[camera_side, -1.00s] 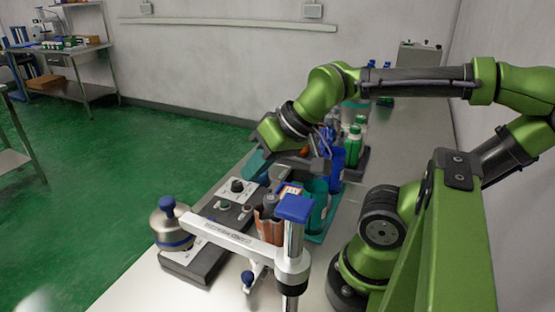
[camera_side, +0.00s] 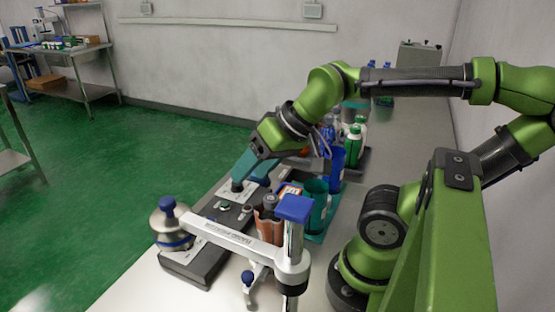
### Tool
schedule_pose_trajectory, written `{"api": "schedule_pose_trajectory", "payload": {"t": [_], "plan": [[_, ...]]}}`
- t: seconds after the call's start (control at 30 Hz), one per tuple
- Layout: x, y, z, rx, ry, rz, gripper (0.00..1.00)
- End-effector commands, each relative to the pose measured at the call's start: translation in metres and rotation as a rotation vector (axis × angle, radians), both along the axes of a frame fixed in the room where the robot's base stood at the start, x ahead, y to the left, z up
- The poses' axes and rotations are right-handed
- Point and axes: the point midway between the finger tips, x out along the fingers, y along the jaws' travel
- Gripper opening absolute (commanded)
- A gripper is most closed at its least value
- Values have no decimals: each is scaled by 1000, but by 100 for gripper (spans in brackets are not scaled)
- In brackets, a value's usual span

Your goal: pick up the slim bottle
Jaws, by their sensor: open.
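My gripper (camera_side: 251,184) points down with its teal fingers apart, over the back end of the black-and-grey device (camera_side: 205,248). Nothing shows between its fingers. Several bottles stand to its right: a green bottle with a white cap (camera_side: 354,145), a blue-capped bottle (camera_side: 328,134) partly behind my wrist, and dark brown bottles (camera_side: 268,218) in front. I cannot tell for sure which is the slim bottle. The gripper appears apart from all of these bottles.
A teal cup (camera_side: 315,205) and a blue cup (camera_side: 337,168) stand right of the gripper. A white beam on a blue-topped post (camera_side: 294,210) crosses the foreground. A round steel pot (camera_side: 170,225) sits at the device's front left.

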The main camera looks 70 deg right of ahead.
Motion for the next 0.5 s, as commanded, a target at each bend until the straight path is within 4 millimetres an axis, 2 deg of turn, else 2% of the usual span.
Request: {"api": "schedule_pose_trajectory", "payload": {"t": [0.03,0.17,0.5], "plan": [[0,0,0,0,0,0,64],[0,0,0,0,0,0,84],[3,0,-3,-1,21,1,84]]}}
